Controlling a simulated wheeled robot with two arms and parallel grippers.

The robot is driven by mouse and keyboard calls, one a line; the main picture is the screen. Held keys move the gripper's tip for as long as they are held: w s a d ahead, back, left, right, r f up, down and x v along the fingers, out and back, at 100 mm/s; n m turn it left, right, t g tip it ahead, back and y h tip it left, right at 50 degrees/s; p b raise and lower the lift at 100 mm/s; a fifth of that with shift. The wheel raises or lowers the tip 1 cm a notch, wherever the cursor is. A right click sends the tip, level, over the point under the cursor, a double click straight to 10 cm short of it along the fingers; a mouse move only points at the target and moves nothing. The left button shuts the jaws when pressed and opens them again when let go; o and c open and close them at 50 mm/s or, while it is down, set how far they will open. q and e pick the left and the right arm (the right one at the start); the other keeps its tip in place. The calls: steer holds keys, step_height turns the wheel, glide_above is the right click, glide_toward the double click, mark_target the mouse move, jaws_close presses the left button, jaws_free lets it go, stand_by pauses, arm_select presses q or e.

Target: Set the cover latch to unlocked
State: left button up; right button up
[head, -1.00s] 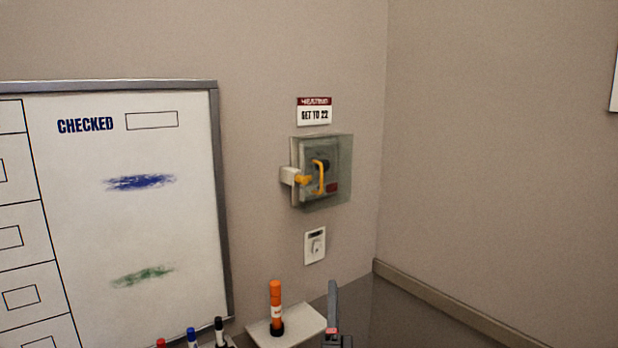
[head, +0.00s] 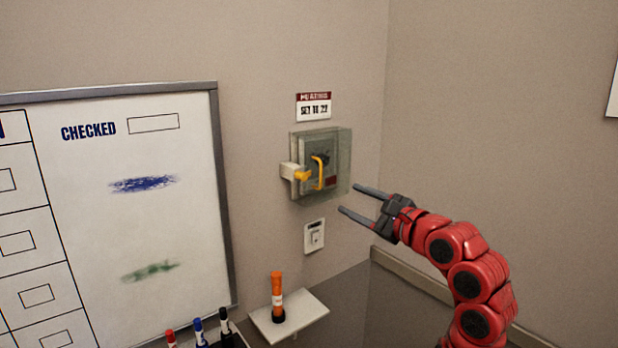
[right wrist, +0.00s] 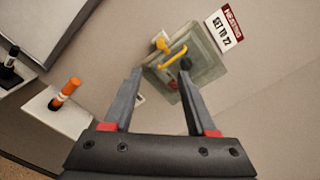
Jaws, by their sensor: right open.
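A clear cover (head: 340,178) encloses a wall-mounted box with a yellow handle (head: 319,174) in the head view. The yellow cover latch (head: 301,175) sits at the cover's left edge, on a pale bracket (head: 288,171). Its exact setting is too small to read. In the right wrist view the latch (right wrist: 161,42) and cover (right wrist: 205,68) show beyond the fingers. My right gripper (head: 356,199) is open and empty, to the lower right of the cover and apart from it; its fingers also show in the right wrist view (right wrist: 163,85). My left gripper is out of view.
A sign (head: 313,106) is above the cover and a wall switch (head: 314,236) below it. A whiteboard (head: 160,230) fills the left, with several markers below. The right wall is mostly bare.

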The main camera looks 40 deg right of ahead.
mark_target(305, 178)
steer(key=w+p, duration=0.4)
steer(key=w, duration=1.2)
steer(key=shift+w, duration=0.25)
jaws_close()
